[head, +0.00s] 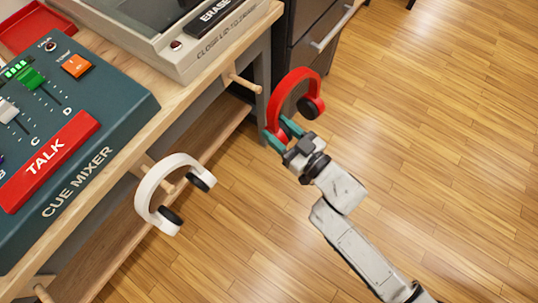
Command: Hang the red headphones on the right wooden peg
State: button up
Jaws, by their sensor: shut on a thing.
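The red headphones (291,86) are in my gripper (278,137), above the floor and in front of the bench. Their band arches upward, with one dark ear pad showing at the right; the other pad is partly hidden by my gripper. My gripper has teal fingers and is shut on the lower left part of the headphones. The right wooden peg (243,83) sticks out of the bench front, just left of the red band. It is bare, and the red headphones look apart from it.
White headphones (150,190) hang on a middle peg (170,187). Another peg (43,291) is at lower left. The bench (222,63) carries a cue mixer (120,103) and an eraser unit (185,50). A dark drawer cabinet (310,35) stands behind. The floor at right is clear.

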jog(key=w+a+f+n+g+y+b, duration=0.1)
jog(key=w+a+f+n+y+b, duration=0.1)
jog(key=a+b, duration=0.4)
jog(key=shift+w+a+g+y+b, duration=0.3)
jog(key=shift+a+y, duration=0.5)
jog(key=shift+a, duration=1.45)
jog(key=o, duration=1.3)
jog(key=shift+f, duration=0.1)
